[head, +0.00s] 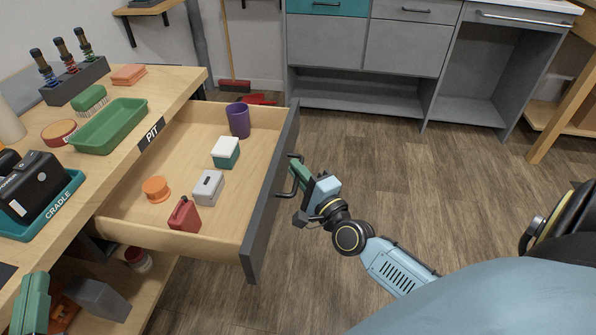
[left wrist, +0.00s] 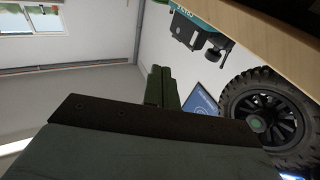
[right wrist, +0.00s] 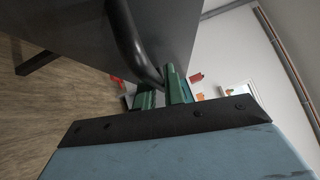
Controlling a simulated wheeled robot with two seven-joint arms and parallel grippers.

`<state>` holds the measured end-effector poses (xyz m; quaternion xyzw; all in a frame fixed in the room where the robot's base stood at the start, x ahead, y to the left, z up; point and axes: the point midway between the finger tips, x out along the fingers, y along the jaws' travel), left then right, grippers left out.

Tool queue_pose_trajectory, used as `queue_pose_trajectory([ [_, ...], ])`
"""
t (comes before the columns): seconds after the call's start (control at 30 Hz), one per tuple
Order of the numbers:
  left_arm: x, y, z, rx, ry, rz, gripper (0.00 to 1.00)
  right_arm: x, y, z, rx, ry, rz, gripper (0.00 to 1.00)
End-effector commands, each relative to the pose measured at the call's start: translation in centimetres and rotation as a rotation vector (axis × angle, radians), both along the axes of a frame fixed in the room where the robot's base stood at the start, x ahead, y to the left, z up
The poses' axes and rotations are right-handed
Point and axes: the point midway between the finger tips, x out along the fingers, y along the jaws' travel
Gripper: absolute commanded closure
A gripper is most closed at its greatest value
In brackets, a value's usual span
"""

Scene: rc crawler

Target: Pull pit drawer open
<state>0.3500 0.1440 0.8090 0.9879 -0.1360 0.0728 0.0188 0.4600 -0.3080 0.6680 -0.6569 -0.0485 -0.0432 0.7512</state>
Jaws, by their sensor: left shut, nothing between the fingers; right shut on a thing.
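The pit drawer (head: 208,150) is pulled out from under the bench, its dark front panel (head: 270,200) facing right. Inside stand a purple cup (head: 238,119), a white and green box (head: 225,152), a grey box (head: 208,187), an orange spool-like thing (head: 155,189) and a red can (head: 184,216). My right gripper (head: 298,178) is shut on the dark bar handle on the drawer front; the handle (right wrist: 130,45) runs between its fingers in the right wrist view. My left gripper (head: 32,300) is at the lower left beside the bench, shut and empty; its fingers (left wrist: 160,88) touch in the left wrist view.
A lower shelf holds a red and white tin (head: 138,259). Grey cabinets (head: 365,50) stand behind. Floor right of the drawer is clear around my right arm.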

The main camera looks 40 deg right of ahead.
Motion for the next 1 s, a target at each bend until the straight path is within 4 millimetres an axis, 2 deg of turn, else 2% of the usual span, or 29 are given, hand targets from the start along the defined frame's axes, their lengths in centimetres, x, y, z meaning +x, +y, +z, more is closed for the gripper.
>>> queue_pose_trajectory([
  [0.1,0.0,0.0,0.0,0.000,-0.001,0.000,1.00,0.0,0.0,0.0,0.000,0.001,0.001,1.00],
  [0.13,0.0,0.0,0.0,0.000,-0.001,0.000,1.00,0.0,0.0,0.0,0.000,0.001,0.001,0.88],
  [0.3,0.0,0.0,0.0,0.000,-0.001,0.000,1.00,0.0,0.0,0.0,0.000,0.001,0.001,0.68],
  [0.67,0.1,0.0,0.0,0.003,0.006,0.000,1.00,-0.5,0.0,-0.1,-0.002,0.002,0.000,0.68],
  [0.77,0.2,0.1,-0.7,0.016,0.047,0.003,1.00,-1.7,0.0,-0.2,-0.003,0.003,0.001,0.68],
  [1.0,0.1,0.7,-3.5,0.067,0.215,0.015,1.00,-6.7,0.0,-0.9,-0.004,0.007,0.002,0.68],
])
